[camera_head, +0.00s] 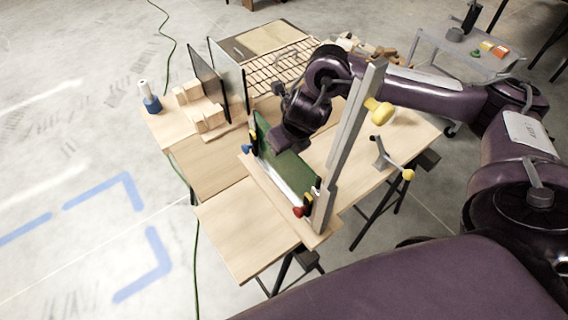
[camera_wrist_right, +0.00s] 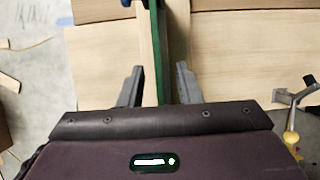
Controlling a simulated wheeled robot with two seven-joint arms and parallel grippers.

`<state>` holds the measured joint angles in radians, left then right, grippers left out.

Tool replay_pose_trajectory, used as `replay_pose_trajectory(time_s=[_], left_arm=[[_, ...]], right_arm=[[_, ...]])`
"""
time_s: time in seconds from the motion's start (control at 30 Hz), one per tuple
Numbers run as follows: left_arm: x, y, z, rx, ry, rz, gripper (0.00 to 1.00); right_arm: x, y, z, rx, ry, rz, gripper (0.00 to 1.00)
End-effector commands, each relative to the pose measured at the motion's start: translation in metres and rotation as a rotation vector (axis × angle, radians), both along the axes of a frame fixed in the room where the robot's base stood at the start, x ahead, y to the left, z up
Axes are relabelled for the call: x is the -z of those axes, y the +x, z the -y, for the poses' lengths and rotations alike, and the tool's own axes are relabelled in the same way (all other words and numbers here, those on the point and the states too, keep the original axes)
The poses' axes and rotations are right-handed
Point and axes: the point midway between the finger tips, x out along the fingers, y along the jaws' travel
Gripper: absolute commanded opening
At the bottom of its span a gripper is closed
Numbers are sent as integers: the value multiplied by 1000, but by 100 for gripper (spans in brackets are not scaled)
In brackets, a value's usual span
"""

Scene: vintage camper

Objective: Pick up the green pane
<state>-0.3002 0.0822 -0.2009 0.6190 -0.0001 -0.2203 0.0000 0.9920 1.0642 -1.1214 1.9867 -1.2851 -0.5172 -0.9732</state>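The green pane (camera_head: 283,168) stands upright on its edge at the front of the wooden bench, beside a tall grey bar (camera_head: 347,150). My right gripper (camera_head: 287,143) is over the pane's upper edge, coming from the right. In the right wrist view, my right gripper (camera_wrist_right: 160,82) is open, its two fingers apart. The thin edge of the green pane (camera_wrist_right: 157,40) runs between the fingers, with a gap showing on both sides. The fingertips are hard to see in the head view. My left gripper is not in view.
Small red (camera_head: 299,211) and blue knobs sit at the pane's ends. Two dark upright panels (camera_head: 228,78), wooden blocks (camera_head: 207,117) and a wire rack (camera_head: 275,72) stand behind. A yellow-knobbed clamp (camera_head: 391,158) lies to the right. The front-left board (camera_head: 247,225) is clear.

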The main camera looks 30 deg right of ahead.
Motion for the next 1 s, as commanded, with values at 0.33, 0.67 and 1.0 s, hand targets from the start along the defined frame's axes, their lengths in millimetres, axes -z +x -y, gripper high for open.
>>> replay_pose_trajectory(time_s=[0.33, 0.67, 1.0], left_arm=[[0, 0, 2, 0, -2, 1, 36], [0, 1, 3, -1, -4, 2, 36], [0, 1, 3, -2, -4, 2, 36]], right_arm=[[0, 0, 0, 0, 1, 1, 0], [-1, 0, 0, 0, 1, 1, 0], [-1, 0, 0, 1, 2, 2, 0]])
